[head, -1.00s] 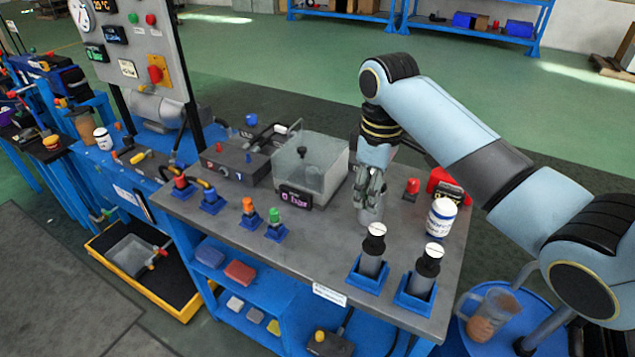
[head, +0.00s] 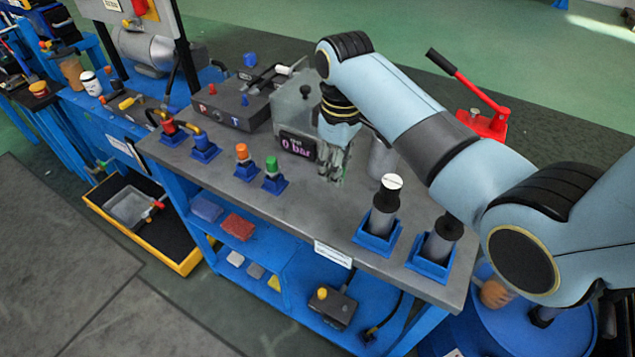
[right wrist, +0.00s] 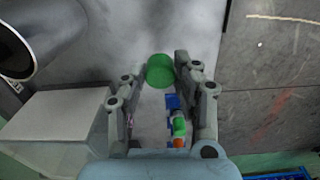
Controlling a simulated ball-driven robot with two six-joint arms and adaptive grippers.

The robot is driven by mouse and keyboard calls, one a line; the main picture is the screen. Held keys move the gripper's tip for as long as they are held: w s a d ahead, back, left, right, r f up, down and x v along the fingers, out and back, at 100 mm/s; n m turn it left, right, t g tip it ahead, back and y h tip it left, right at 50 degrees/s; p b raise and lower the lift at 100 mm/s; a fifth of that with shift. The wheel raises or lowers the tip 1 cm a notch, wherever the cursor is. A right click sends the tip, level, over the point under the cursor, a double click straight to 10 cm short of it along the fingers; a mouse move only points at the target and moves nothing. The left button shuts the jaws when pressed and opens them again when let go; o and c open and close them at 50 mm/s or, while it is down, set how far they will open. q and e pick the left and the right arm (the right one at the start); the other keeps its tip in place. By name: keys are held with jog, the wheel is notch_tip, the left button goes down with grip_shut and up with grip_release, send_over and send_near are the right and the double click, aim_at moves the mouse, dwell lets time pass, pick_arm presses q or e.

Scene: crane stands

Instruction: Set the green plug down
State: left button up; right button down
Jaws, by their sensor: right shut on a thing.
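My right gripper (head: 332,176) points down over the workbench top, close to the front right of the clear tank. In the right wrist view its fingers (right wrist: 165,75) are shut on a round green piece, the green plug (right wrist: 160,70); only its face shows. In the head view I cannot make out the held plug. Another green-topped plug (head: 271,166) stands upright in a blue holder left of the gripper, beside an orange-topped plug (head: 242,154) in its own holder. My left gripper is not in view.
The tank (head: 300,112) with its "0 bar" display (head: 297,145) stands beside the gripper. Two grey cylinders (head: 384,210) (head: 442,240) stand in blue holders at the front right. Bare bench top (head: 310,210) lies between them and the small plugs.

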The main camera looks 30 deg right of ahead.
jog(key=a+f, duration=0.1)
jog(key=w+a+f, duration=0.1)
jog(key=a, duration=0.1)
jog(key=shift+w+a+f, duration=0.2)
jog(key=shift+a+f, duration=0.05)
jog(key=shift+f, duration=2.05)
jog(key=shift+b, duration=0.3)
jog(key=c, duration=1)
grip_release()
jog(key=shift+f, duration=0.1)
notch_tip(320, 180, up, 12)
jog(key=shift+r+p, duration=0.15)
jog(key=shift+p, duration=0.5)
